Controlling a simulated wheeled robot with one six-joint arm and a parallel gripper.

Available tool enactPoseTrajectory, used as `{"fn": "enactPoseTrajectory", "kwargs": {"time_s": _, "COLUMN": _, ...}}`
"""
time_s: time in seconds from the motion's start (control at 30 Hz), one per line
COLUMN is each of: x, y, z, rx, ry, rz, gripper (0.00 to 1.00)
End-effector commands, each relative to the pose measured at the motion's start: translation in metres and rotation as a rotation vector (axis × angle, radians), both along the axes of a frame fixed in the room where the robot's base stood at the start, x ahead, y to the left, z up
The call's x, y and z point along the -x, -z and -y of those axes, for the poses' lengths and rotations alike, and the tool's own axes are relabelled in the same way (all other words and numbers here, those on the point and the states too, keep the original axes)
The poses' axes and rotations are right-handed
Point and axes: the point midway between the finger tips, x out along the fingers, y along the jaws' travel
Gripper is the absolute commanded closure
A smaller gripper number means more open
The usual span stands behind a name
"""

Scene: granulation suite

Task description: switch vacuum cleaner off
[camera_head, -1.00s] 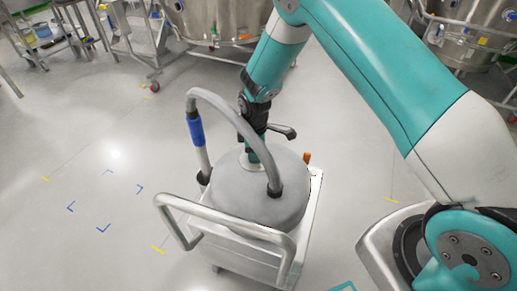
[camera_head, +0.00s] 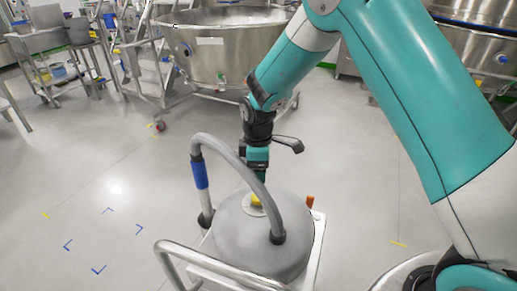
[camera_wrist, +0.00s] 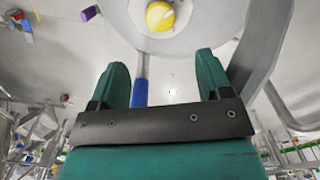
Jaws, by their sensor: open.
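The vacuum cleaner (camera_head: 228,240) has a rounded grey top and stands on the floor in front of me. A yellow knob (camera_head: 256,200) on a pale round plate sits on its top, behind the hose arch; it also shows at the top of the wrist view (camera_wrist: 160,16). My gripper (camera_head: 260,177) is just above the knob in the head view. In the wrist view my gripper (camera_wrist: 162,60) has its two teal fingers spread and empty, with the knob beyond the tips and apart from them. The knob's exact setting cannot be read.
A grey hose (camera_head: 232,154) with a blue cuff (camera_head: 200,175) arches close to my gripper. A metal push handle (camera_head: 190,252) is at the cleaner's near side. Steel vessels (camera_head: 225,45) and a stool-like frame stand behind. The floor to the left is clear, with blue marks.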

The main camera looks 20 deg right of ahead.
Motion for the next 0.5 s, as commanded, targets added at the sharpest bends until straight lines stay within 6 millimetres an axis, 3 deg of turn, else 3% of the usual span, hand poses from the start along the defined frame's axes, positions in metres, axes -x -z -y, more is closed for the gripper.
{"fn": "enactPoseTrajectory", "kwargs": {"time_s": 0.03, "x": 0.000, "y": -0.014, "z": 0.000, "rx": -0.001, "ry": 0.000, "rz": 0.004, "gripper": 0.28}}
{"fn": "enactPoseTrajectory", "kwargs": {"time_s": 0.2, "x": 0.000, "y": -0.045, "z": 0.000, "rx": 0.000, "ry": 0.000, "rz": 0.002, "gripper": 0.28}}
{"fn": "enactPoseTrajectory", "kwargs": {"time_s": 0.5, "x": 0.000, "y": -0.064, "z": 0.000, "rx": 0.002, "ry": 0.000, "rz": -0.002, "gripper": 0.28}}
